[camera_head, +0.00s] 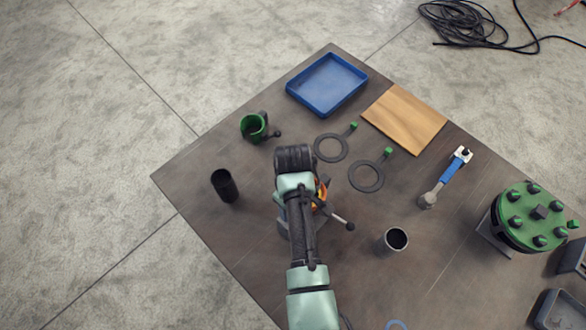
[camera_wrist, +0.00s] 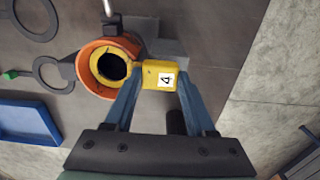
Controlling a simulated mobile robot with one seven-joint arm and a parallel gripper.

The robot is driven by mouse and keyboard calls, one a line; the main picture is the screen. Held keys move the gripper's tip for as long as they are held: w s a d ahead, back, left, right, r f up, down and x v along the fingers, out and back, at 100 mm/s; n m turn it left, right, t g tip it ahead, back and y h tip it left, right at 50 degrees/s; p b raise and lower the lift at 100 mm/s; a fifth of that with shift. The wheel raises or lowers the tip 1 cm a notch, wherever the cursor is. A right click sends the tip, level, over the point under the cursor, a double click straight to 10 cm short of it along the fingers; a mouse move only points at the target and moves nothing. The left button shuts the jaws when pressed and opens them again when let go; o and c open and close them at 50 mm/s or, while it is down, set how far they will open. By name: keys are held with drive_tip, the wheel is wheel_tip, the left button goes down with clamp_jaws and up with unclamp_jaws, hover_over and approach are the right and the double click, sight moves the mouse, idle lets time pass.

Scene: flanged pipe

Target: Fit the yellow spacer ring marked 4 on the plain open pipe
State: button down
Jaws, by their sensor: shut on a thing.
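The yellow spacer ring (camera_wrist: 110,66) has a block-shaped tab with a white label reading 4. My gripper (camera_wrist: 160,82) is shut on that tab in the wrist view. The ring lies over or within a round orange rim (camera_wrist: 92,77), with a dark hole in its middle. I cannot tell whether the ring is seated or held just above. In the head view my arm covers most of this; a bit of orange (camera_head: 322,192) shows beside it. A handled rod (camera_head: 343,220) sticks out there. A grey open pipe (camera_head: 393,241) stands to the right, apart from my gripper.
A black cylinder (camera_head: 225,186) and a green cup-like fitting (camera_head: 253,127) stand left of my arm. Two dark gaskets (camera_head: 366,177) lie to the right. A blue tray (camera_head: 327,84), a wooden board (camera_head: 404,119), a blue-handled tool (camera_head: 447,178) and a green bolted flange (camera_head: 530,215) stand around.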

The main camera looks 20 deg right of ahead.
drive_tip(key=shift+f, duration=0.25)
drive_tip(key=shift+f, duration=0.25)
idle(0.4)
drive_tip(key=shift+c, duration=0.8)
unclamp_jaws()
wheel_tip(320, 180, up, 13)
drive_tip(key=shift+b, duration=0.4)
